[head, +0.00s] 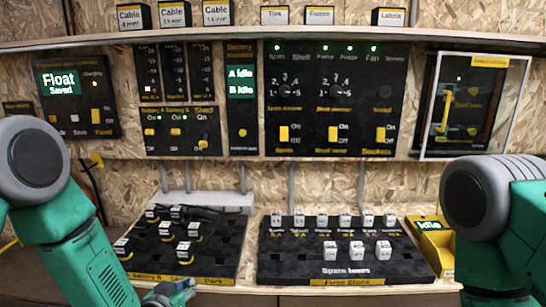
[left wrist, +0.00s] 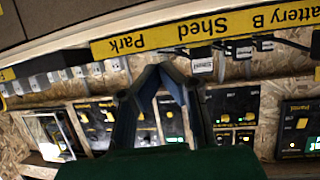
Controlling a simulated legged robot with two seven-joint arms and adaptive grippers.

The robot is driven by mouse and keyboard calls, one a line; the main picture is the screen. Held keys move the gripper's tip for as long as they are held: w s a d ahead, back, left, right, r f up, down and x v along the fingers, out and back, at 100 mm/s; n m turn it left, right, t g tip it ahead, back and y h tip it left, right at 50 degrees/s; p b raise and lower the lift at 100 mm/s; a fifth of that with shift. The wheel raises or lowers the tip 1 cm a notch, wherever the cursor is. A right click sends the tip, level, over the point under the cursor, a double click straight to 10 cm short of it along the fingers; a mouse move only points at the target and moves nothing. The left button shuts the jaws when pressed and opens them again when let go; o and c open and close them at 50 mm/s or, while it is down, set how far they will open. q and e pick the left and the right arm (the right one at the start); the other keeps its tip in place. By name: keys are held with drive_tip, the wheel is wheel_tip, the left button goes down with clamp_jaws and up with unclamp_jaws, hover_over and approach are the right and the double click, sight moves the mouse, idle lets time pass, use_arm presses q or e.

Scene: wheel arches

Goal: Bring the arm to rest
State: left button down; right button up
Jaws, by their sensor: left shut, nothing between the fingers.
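My left gripper (head: 170,293) is at the bottom of the head view, by the front edge of the black plug board (head: 215,262). It is partly cut off by the frame's lower edge. In the left wrist view its two fingers (left wrist: 160,70) meet at their tips with nothing between them. My left arm comes in from the left in the head view. My right arm shows at the right, but its gripper is out of view.
A fuse block (head: 345,283) with white spare fuses stands at the middle of the bench. A yellow box (head: 432,247) marked Idle is beside my right arm. Switch panels (head: 333,100) line the wall, with a clear-framed cover (head: 512,100) at right. Labelled boxes (head: 216,13) stand on the shelf.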

use_arm(q)
drive_tip(key=s+a+f+g+y, duration=0.1)
drive_tip(key=s+a+f+g, duration=0.15)
drive_tip(key=s+f, duration=0.5)
drive_tip(key=s+a+f+g, duration=0.1)
drive_tip(key=s+f+g, duration=0.3)
drive_tip(key=s, duration=0.7)
drive_tip(key=s+a+g, duration=0.2)
drive_tip(key=s+g, duration=0.1)
drive_tip(key=s, duration=0.6)
drive_tip(key=s+a+f+n+g+y, duration=0.1)
drive_tip(key=s+a+g, duration=0.1)
drive_tip(key=s, duration=0.8)
drive_tip(key=shift+s+f+g+y, duration=0.15)
drive_tip(key=shift+s+g+y, duration=0.15)
drive_tip(key=shift+g, duration=0.35)
drive_tip(key=shift+a, duration=0.3)
drive_tip(key=shift+w+d, duration=0.15)
